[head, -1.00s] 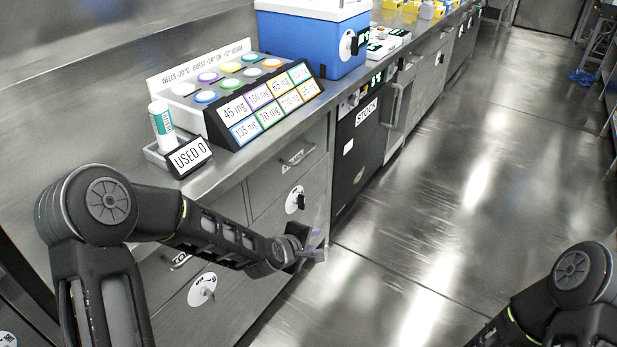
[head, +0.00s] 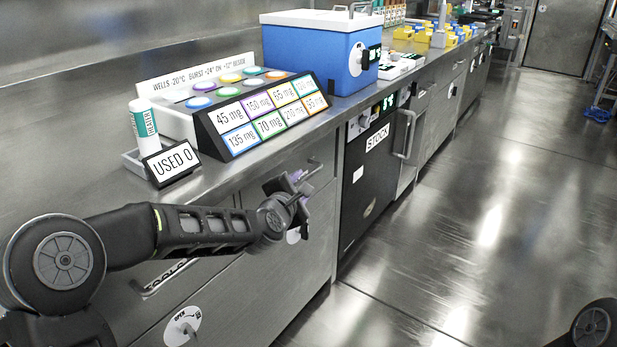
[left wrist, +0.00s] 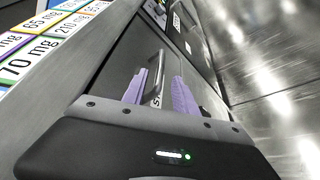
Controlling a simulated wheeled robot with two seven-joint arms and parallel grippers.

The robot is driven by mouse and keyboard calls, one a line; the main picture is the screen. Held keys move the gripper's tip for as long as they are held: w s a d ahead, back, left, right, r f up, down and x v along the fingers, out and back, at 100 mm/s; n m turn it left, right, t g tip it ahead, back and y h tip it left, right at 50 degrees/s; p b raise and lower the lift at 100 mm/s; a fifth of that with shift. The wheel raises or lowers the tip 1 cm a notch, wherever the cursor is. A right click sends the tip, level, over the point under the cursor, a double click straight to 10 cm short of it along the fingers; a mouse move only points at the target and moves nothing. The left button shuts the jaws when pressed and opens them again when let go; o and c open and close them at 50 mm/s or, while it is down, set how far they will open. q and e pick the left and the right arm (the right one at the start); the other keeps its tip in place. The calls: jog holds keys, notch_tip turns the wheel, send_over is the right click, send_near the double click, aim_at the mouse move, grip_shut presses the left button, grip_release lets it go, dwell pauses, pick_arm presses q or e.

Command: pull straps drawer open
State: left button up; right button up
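The drawer (head: 322,190) under the counter edge has a bar handle (head: 312,167), and its front looks flush with the cabinet. In the left wrist view the handle (left wrist: 158,78) shows between my finger pads, with a label beside it of which only an "S" can be read. My left gripper (head: 303,184) is in front of this drawer and hides part of it. In the left wrist view my left gripper (left wrist: 160,92) is open, its purple fingers apart on either side of the handle; contact cannot be told. My right gripper is out of view.
Above is the counter with a "USED 0" sign (head: 171,164), a white bottle (head: 145,128), a rack of dose labels (head: 262,118) and a blue cooler (head: 315,58). A lower drawer has a round lock plate (head: 183,326).

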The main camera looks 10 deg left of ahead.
aim_at(307, 178)
pick_arm(q)
jog(key=x, duration=0.7)
jog(key=shift+w+f+b, duration=0.1)
jog(key=shift+f+b, duration=0.05)
jog(key=shift+b, duration=0.15)
grip_shut()
dwell(1.1)
